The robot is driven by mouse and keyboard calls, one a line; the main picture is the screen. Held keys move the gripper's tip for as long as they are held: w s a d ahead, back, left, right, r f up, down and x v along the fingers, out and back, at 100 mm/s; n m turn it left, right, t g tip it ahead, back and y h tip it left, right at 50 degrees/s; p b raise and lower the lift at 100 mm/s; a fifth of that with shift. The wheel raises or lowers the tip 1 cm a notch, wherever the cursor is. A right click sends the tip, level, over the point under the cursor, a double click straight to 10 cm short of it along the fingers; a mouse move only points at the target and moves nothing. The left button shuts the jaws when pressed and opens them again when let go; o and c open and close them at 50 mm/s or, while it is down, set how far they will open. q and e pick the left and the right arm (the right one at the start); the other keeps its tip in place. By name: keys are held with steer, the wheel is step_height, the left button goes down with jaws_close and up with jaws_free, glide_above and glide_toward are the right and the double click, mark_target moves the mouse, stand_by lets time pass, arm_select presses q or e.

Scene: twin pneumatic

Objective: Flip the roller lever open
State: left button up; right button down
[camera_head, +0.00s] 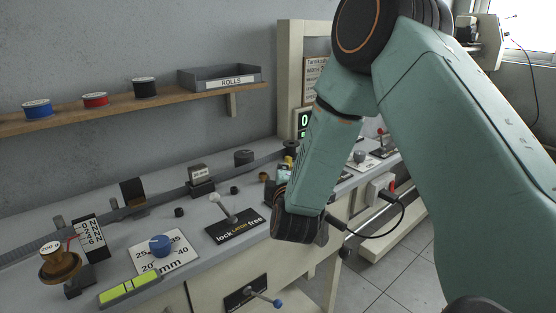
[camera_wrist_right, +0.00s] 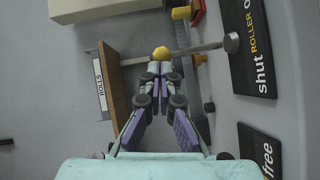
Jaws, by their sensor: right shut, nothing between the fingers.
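The black plate reading "shut ROLLER" (camera_wrist_right: 258,45) is at the upper right of the right wrist view, its last word cut off. A metal rod with a round grey end (camera_wrist_right: 231,43), apparently the roller lever, reaches to its edge. My right gripper (camera_wrist_right: 161,78) is shut and empty, its fingertips near a yellow round knob (camera_wrist_right: 161,53) and over or close to the rod. I cannot tell whether they touch. In the head view, my right arm hides the roller lever and most of the gripper. My left gripper is not in view.
The "lock LATCH free" plate (camera_head: 236,229) with its lever (camera_head: 222,206) is left of my right wrist. A blue knob (camera_head: 160,245) and green level (camera_head: 129,289) are near the front edge. A wooden shelf (camera_head: 60,120) holds spools and the ROLLS tray (camera_head: 220,80).

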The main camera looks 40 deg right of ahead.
steer(key=shift+w+d+r+m+g+y+p, duration=0.1)
steer(key=shift+d+m+g+y+p, duration=0.4)
steer(key=shift+p, duration=1.15)
steer(key=shift+w+d+r+m+g+y+p, duration=0.15)
steer(key=shift+d+m+y+p, duration=0.2)
steer(key=shift+d+m+p, duration=0.85)
steer(key=shift+s+d+r+g+y+p, duration=0.1)
steer(key=shift+d+g+y+p, duration=0.3)
steer(key=shift+p, duration=1.65)
steer(key=shift+d+f, duration=0.1)
